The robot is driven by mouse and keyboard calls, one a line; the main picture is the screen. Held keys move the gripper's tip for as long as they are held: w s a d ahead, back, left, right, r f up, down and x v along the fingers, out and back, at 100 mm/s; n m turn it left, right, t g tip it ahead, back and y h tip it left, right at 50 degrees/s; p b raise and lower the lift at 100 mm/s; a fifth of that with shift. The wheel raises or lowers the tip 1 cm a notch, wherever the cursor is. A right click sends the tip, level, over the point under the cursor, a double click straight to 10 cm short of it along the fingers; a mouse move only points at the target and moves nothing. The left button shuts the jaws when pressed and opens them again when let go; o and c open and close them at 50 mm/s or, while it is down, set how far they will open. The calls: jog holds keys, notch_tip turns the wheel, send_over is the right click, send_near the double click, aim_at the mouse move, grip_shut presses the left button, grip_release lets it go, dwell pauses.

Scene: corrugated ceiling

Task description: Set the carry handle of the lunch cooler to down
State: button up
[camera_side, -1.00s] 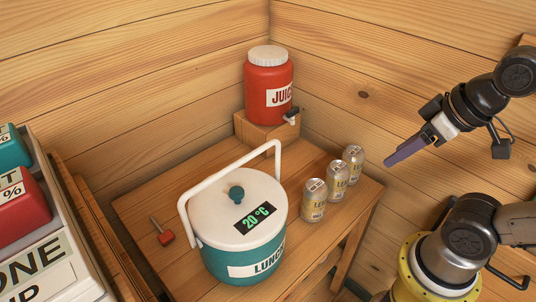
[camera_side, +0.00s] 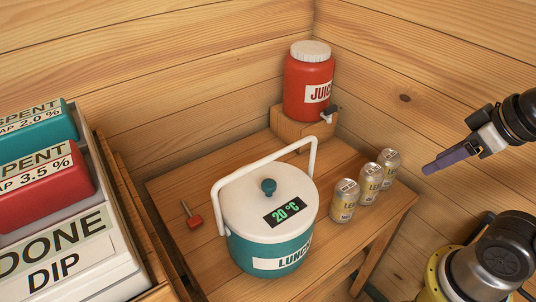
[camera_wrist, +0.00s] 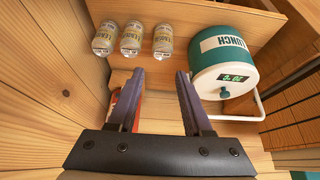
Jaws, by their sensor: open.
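The lunch cooler (camera_side: 262,258) is a teal tub with a white lid, a teal knob and a green "20 °C" display, standing on the wooden table. Its white carry handle (camera_side: 262,168) is raised, arching above the far side of the lid. In the wrist view the cooler (camera_wrist: 218,52) is at upper right, with part of the handle (camera_wrist: 262,106) showing beside it. My gripper (camera_side: 428,170) is at the right in the side view, in the air, well apart from the cooler. In the wrist view its two purple fingers (camera_wrist: 158,76) are spread, with nothing held between them.
Three cans (camera_side: 369,183) stand in a row right of the cooler. A red juice jug (camera_side: 307,85) with a tap sits on a wooden block (camera_side: 296,132) in the corner. A small red-ended object (camera_side: 194,221) lies left. A crate marked "DONE DIP" (camera_side: 110,278) is at far left.

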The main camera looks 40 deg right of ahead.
jog(key=shift+c, duration=0.3)
jog(key=w+a+r+n+g, duration=0.1)
jog(key=w+a+r+n, duration=0.1)
jog(key=w+r+n, duration=0.4)
jog(key=w+a+r+n+g, duration=0.1)
jog(key=w+a+r+n, duration=0.25)
jog(key=r+n, duration=0.35)
jog(key=n+g, duration=0.1)
jog(key=n, duration=0.4)
send_over(269, 156)
jog(key=s, duration=0.3)
jog(key=f, duration=0.1)
jog(key=x, duration=1.3)
jog(key=shift+s+f, duration=0.2)
jog(key=shift+f, duration=0.1)
jog(key=shift+c, duration=0.3)
grip_shut()
